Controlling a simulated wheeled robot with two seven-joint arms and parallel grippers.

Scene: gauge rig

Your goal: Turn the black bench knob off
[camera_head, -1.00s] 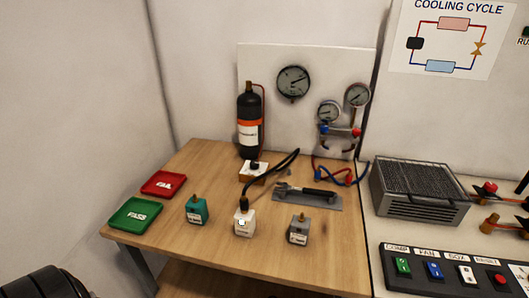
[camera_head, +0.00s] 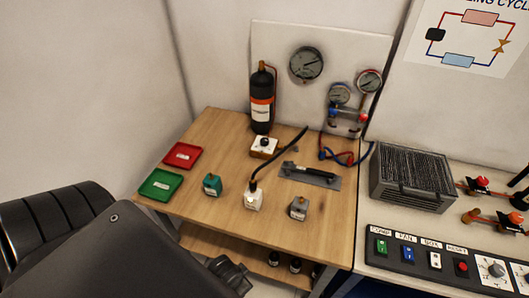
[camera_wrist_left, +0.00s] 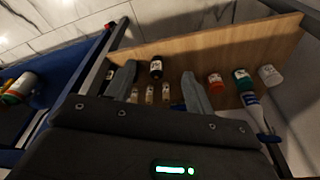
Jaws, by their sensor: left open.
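My left gripper (camera_head: 232,273) is low in front of the bench, below the top and well short of the knob. In the left wrist view the left gripper (camera_wrist_left: 158,85) is open, with nothing between its fingers, facing small bottles on a lower shelf. The knob is out of that view. My right gripper is not seen.
The black cylinder (camera_head: 262,105) stands behind. Bottles line the lower shelf (camera_wrist_left: 225,55).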

